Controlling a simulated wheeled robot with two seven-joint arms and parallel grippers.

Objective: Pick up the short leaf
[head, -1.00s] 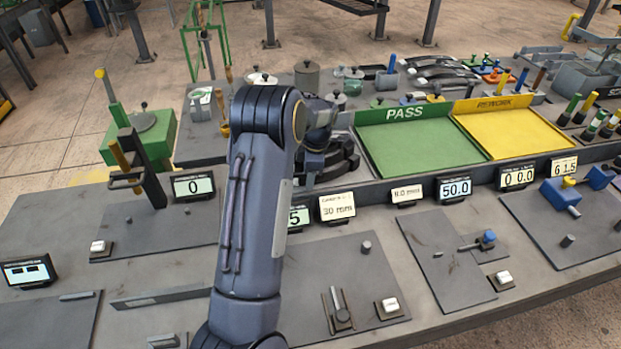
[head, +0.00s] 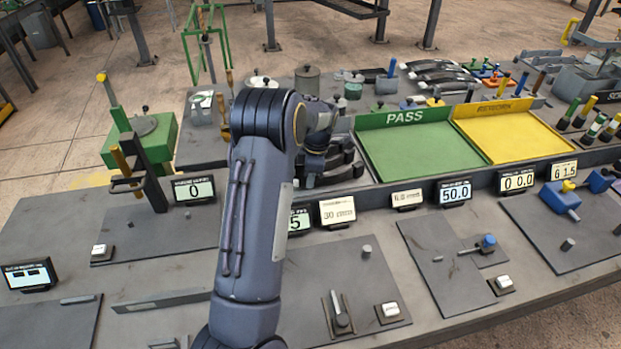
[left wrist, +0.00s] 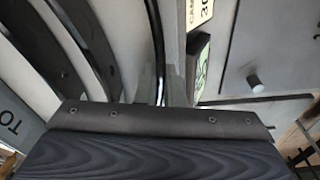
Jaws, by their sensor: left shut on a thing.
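Dark curved leaves (head: 345,168) stand in a group at the back of the bench, left of the green PASS tray, in the head view. My left gripper (head: 315,160) is low at the left side of this group, partly hidden by my own arm. In the left wrist view, a thin dark curved strip (left wrist: 156,45), which looks like the short leaf, runs down to my gripper, which is shut on it. Its lower end is hidden by the gripper. Wider dark leaves (left wrist: 85,40) curve close by on the left. My right gripper is not in view.
The green PASS tray (head: 410,158) and yellow REWORK tray (head: 515,135) are empty. Small displays, such as the 30 mm sign (head: 337,210), line the ledge close to the gripper. A green block fixture (head: 160,140) stands left. The grey plate (head: 350,270) in front is mostly clear.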

